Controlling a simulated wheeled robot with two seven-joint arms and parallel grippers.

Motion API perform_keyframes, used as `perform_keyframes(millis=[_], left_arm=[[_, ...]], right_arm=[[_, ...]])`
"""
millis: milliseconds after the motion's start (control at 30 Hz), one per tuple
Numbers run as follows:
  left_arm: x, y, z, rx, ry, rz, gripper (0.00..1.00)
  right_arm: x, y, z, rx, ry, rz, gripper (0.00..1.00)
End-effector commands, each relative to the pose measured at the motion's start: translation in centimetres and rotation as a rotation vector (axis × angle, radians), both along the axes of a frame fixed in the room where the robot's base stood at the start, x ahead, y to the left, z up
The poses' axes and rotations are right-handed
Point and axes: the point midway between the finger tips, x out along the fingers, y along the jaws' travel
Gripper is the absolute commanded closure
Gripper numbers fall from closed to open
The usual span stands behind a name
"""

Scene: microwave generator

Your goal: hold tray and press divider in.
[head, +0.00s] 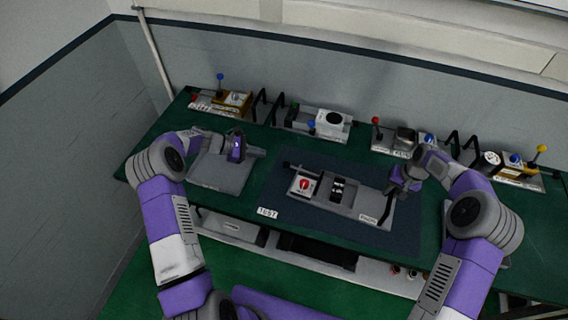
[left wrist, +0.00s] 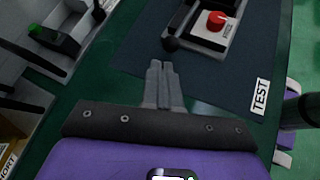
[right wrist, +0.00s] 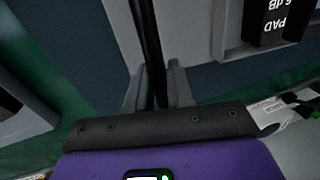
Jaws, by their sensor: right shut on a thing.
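The grey tray (head: 345,207) lies on the dark blue mat (head: 290,215). It carries a white block with a red knob (head: 304,184) at its left and dark blocks (head: 338,188) in its middle. In the right wrist view a black block marked 6 dB PAD (right wrist: 270,22) sits in a grey frame. My right gripper (head: 393,188) is at the tray's right end, shut on a black bar (right wrist: 148,40), seemingly the tray's handle. My left gripper (left wrist: 161,72) is shut and empty, left of the tray near its black-knobbed lever (left wrist: 171,43). I cannot tell which part is the divider.
A grey plate (head: 220,172) lies left of the mat, under my left arm. Several modules with coloured knobs and black handles (head: 262,105) stand along the back of the green bench. A TEST label (head: 268,212) marks the mat's front left. A shelf (head: 300,248) runs below.

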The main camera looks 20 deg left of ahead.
Motion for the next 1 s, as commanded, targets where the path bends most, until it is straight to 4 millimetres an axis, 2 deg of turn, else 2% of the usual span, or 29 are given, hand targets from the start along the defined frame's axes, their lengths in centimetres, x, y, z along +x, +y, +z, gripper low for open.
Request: perform_keyframes(millis=[33, 500, 1000], left_arm=[[0.2, -0.7, -0.6, -0.003, 0.002, -0.004, 1.0], [2.4, -4.7, -5.1, 0.0, 0.0, -0.002, 1.0], [2.8, -5.6, -6.2, 0.003, 0.003, -0.002, 1.0]], right_arm=[[-0.4, 0.0, -0.5, 0.0, 0.014, 0.003, 1.0], [-0.4, 0.0, -0.6, -0.002, 0.015, 0.002, 1.0], [-0.4, 0.0, -0.6, -0.002, 0.015, 0.004, 1.0]])
